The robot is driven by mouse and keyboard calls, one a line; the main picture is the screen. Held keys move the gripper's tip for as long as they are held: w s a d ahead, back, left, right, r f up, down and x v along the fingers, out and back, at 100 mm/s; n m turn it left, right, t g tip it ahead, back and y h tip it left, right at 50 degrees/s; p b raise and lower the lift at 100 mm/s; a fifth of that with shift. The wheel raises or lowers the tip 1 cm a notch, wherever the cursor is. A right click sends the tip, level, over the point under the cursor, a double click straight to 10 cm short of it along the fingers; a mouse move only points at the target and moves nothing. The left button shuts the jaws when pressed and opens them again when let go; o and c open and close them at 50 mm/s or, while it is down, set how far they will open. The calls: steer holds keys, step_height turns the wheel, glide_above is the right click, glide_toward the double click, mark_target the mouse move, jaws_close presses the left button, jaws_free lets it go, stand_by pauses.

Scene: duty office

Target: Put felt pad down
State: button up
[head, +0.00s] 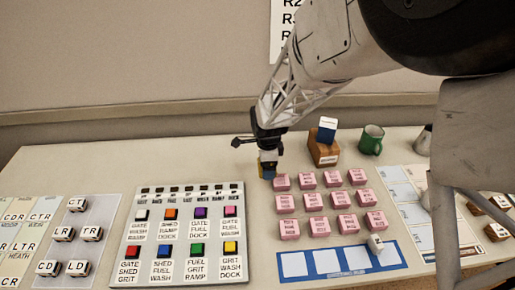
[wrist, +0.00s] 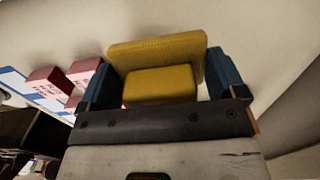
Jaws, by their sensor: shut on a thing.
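The felt pad is yellow, a wide slab with a smaller block as a grip (wrist: 160,85), between the blue fingers of my gripper (wrist: 160,88) in the wrist view. My gripper is shut on the small block. In the head view my gripper (head: 267,165) points down over the back of the table, just left of the pink blocks. Only a sliver of yellow shows there, largely hidden by the fingers. I cannot tell whether the pad touches the table.
Rows of pink blocks (head: 309,180) stand close to the right. A wooden block (head: 323,150) with a blue-and-white piece and a green mug (head: 371,140) stand behind right. A button panel (head: 188,235) lies front left. The table's back left (head: 120,165) is clear.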

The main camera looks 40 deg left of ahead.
steer(key=shift+a, duration=0.1)
glide_above(257, 148)
steer(key=shift+w+f, duration=0.15)
steer(key=shift+f, duration=0.6)
stand_by(0.3)
steer(key=shift+f, duration=1.75)
steer(key=shift+f, duration=0.1)
steer(key=o, duration=0.6)
steer(key=shift+o, duration=0.2)
step_height(257, 148, up, 12)
